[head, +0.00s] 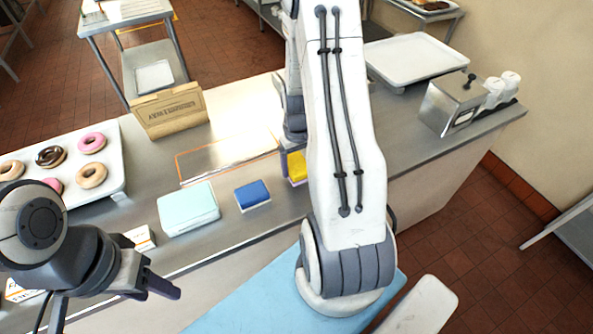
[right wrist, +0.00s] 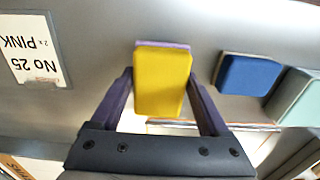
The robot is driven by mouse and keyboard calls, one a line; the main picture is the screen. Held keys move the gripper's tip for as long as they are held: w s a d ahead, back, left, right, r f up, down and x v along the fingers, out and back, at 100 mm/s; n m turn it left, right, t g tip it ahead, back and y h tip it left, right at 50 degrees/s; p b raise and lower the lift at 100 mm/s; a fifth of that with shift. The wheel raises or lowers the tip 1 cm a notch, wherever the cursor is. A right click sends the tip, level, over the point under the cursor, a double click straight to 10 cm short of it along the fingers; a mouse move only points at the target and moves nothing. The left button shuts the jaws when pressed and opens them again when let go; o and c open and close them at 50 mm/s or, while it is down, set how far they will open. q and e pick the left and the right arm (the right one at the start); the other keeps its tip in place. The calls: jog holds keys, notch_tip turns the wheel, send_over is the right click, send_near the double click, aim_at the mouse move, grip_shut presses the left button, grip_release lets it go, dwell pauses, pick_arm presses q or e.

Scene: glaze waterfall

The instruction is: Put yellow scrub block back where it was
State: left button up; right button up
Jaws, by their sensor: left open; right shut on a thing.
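The yellow scrub block (head: 297,167) shows in the head view over the steel counter, partly hidden behind my right arm. In the right wrist view the yellow block (right wrist: 163,80) sits between both fingers of my right gripper (right wrist: 162,96), which is shut on it. A purple strip shows along one edge of the block. I cannot tell whether the block touches the counter. A blue block (head: 252,194) lies just left of it in the head view, apart from it. My left gripper (head: 112,308) is open and empty at the lower left.
A pale blue box (head: 188,209) stands left of the blue block. Behind is an orange-edged panel (head: 228,158) and a cardboard box (head: 169,110). A donut tray (head: 113,160) is at left. An order card (right wrist: 35,50) shows in the wrist view. An empty tray (head: 414,57) is at back right.

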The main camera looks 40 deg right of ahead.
aim_at(297, 172)
notch_tip(297, 172, down, 3)
jog(key=shift+f+p, duration=0.2)
jog(key=shift+p, duration=0.45)
jog(key=shift+w+f, duration=0.1)
jog(key=shift+f, duration=0.3)
jog(key=shift+f, duration=0.1)
jog(key=shift+f, duration=0.15)
jog(key=o, duration=1.2)
jog(key=shift+c, duration=0.2)
jog(key=shift+r, duration=0.2)
